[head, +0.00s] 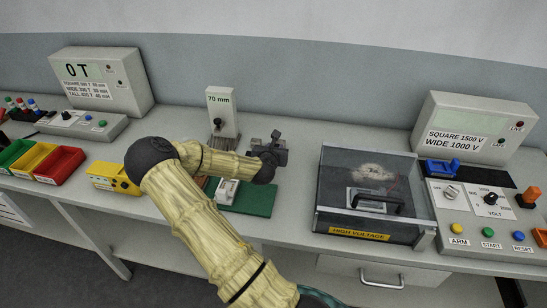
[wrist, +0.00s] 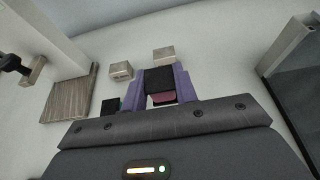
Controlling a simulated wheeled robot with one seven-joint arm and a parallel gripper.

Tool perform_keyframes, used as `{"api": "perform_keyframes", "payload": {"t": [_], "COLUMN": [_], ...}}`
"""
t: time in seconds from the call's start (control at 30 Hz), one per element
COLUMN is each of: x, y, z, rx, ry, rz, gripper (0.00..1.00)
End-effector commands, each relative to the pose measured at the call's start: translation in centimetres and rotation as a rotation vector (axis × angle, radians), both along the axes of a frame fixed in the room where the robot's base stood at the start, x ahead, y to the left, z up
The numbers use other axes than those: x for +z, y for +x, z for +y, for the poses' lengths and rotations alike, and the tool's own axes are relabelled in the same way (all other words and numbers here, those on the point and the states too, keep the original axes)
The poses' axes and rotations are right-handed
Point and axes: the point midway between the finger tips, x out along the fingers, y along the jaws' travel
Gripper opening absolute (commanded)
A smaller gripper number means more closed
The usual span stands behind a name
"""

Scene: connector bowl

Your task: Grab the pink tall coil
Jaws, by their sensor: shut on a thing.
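In the wrist view, my gripper (wrist: 161,84) has its two purple fingers closed on a small dark piece with a pink part (wrist: 163,98) showing at its lower edge. This pinkish piece is the pink coil as far as I can see; its height and full shape are hidden by the fingers and the gripper body. In the head view, my gripper (head: 279,151) is over the bench between the 70 mm stand and the high-voltage box. The coil cannot be made out there.
A clear-lidded high-voltage box (head: 371,198) stands to the right of my arm. The 70 mm stand (head: 222,112) is behind it. A green board (head: 252,200) lies partly under my arm. Red, yellow and green bins (head: 60,165) are at left. Two pale blocks (wrist: 121,70) (wrist: 164,55) lie near the fingers.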

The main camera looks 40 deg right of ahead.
Motion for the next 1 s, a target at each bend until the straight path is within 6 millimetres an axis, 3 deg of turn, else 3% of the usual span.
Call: {"api": "perform_keyframes", "payload": {"t": [0.1, 0.3, 1.0], "x": [2.6, 5.0, 5.7], "y": [0.1, 0.0, 0.1], "z": [0.0, 0.1, 0.1], "rx": [0.001, 0.001, 0.002], "ry": [-0.001, -0.001, -0.001], "rz": [-0.005, -0.001, -0.001], "gripper": [0.06, 0.06, 0.06]}}
